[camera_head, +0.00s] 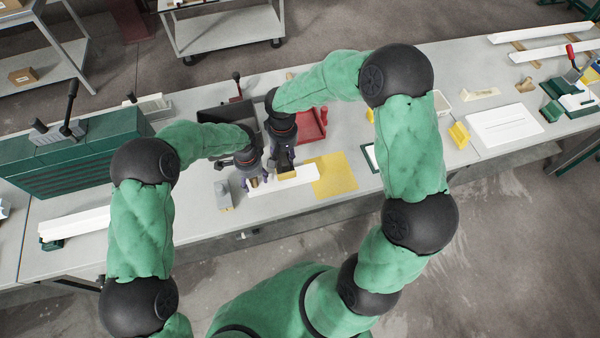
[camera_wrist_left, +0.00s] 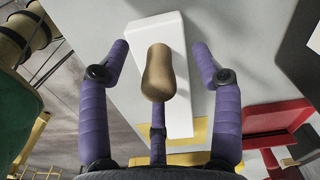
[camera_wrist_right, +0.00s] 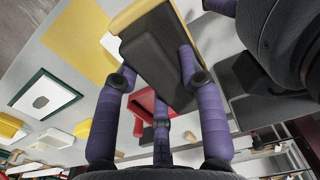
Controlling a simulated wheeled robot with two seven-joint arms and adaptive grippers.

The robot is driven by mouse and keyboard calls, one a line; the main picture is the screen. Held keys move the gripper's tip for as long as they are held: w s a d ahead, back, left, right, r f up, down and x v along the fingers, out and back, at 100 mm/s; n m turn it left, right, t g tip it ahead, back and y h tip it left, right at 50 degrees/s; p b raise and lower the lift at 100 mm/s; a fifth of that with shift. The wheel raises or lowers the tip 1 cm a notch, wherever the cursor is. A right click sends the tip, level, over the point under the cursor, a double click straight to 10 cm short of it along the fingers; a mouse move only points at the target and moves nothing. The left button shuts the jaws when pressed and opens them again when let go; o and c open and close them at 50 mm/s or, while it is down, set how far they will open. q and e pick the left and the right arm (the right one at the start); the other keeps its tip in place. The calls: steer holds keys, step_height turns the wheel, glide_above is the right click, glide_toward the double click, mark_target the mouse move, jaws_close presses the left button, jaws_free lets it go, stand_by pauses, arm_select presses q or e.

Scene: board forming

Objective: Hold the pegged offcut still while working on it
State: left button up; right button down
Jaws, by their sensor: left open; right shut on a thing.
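The white offcut (camera_head: 302,180) lies flat on the grey bench; it also fills the middle of the left wrist view (camera_wrist_left: 180,115). A tan rounded peg (camera_wrist_left: 157,75) stands out from it. My left gripper (camera_head: 254,184) is open over the offcut's left end, its purple fingers on either side of the peg with visible gaps. My right gripper (camera_head: 284,168) is shut on a dark block with a tan-yellow edge (camera_head: 287,175), seen close in the right wrist view (camera_wrist_right: 155,55). The block is over the offcut's middle; I cannot tell whether it touches.
A yellow sheet (camera_head: 340,178) lies right of the offcut. A red tray (camera_head: 314,124) and a dark bin (camera_head: 222,118) stand behind. A small grey block (camera_head: 223,195) sits close left. A green drawer chest (camera_head: 75,160) stands further left. A white board (camera_head: 502,124) lies to the right.

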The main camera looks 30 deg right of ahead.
arm_select(q)
steer(key=o, duration=0.5)
steer(key=shift+c, duration=0.2)
step_height(320, 180, up, 12)
steer(key=shift+f, duration=0.1)
stand_by(0.7)
